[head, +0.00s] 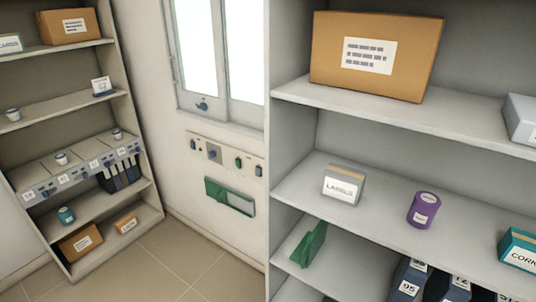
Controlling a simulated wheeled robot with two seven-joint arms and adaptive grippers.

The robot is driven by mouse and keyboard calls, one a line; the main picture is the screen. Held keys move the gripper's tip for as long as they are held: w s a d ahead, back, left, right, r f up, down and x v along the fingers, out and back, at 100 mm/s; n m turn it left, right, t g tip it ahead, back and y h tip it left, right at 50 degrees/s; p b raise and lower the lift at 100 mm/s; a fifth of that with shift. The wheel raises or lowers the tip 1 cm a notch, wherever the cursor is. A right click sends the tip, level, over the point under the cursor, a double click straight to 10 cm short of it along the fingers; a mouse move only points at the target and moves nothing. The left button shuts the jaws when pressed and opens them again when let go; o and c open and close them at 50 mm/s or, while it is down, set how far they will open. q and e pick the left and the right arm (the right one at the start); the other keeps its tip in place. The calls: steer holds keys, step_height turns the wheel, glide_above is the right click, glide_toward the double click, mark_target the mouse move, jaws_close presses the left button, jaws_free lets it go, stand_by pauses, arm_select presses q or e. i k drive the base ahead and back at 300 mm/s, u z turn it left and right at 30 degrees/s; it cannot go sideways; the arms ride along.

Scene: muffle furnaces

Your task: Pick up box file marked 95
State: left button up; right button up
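The box file marked 95 (408,281) is dark blue with a white label. It stands upright at the bottom of the head view, on a low level of the right shelf unit, and its lower part is cut off by the frame edge. Other dark box files (457,288) with white labels stand close to its right. Neither of my grippers shows in this view.
The right shelf unit (370,108) holds a cardboard box (375,55), a LABELS box (343,185), a purple canister (424,210), a teal CORK box (519,249) and a green item (308,244). A second shelf unit (132,90) stands left. Tiled floor (175,262) between them is clear.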

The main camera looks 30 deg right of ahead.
mark_target(410, 274)
steer(key=i, duration=1.9)
steer(key=z, duration=3.4)
